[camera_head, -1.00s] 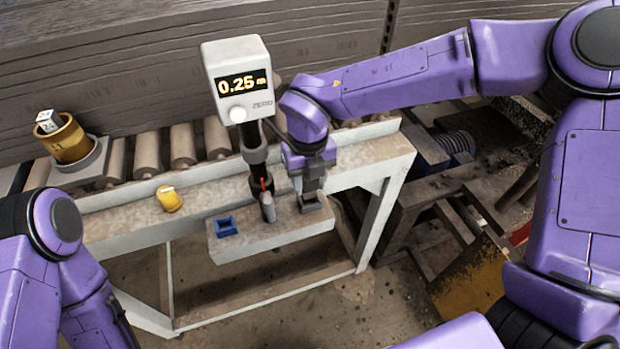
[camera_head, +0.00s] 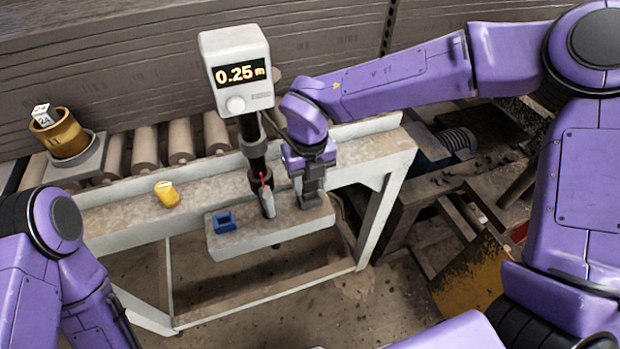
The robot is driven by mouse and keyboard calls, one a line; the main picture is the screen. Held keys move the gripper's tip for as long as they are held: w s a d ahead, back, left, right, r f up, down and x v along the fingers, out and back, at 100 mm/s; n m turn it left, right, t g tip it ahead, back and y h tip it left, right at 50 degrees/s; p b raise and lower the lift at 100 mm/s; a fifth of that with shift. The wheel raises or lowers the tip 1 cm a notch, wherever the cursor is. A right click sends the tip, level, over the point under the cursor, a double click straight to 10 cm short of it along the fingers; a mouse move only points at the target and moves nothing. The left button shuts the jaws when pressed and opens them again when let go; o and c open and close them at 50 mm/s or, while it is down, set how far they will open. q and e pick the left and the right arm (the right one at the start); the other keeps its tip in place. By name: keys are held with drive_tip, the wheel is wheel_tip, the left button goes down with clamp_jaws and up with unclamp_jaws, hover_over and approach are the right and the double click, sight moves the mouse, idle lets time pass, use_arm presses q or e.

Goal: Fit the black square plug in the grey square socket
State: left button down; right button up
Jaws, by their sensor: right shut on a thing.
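My right gripper (camera_head: 311,198) points down at the right end of a long pale block (camera_head: 255,237) in front of the roller bench. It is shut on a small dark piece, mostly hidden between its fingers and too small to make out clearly. I cannot tell its shape or whether it touches the block. I cannot make out a grey square socket; the gripper covers that end of the block. A blue square hollow piece (camera_head: 224,222) sits on the block's left end. My left arm shows at the lower left, but its gripper is out of view.
A gauge (camera_head: 236,72) reading 0.25 m stands on a dark post close left of my right gripper. A yellow piece (camera_head: 167,193) lies on the bench ledge (camera_head: 120,212). A brass cup (camera_head: 60,137) holding a white die stands on a grey plate, far left.

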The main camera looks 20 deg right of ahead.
drive_tip(key=shift+f, duration=0.45)
drive_tip(key=o, duration=1.1)
drive_tip(key=shift+o, duration=0.2)
wheel_tip(320, 180, up, 10)
drive_tip(key=shift+r+b, duration=0.25)
drive_tip(key=shift+b, duration=0.85)
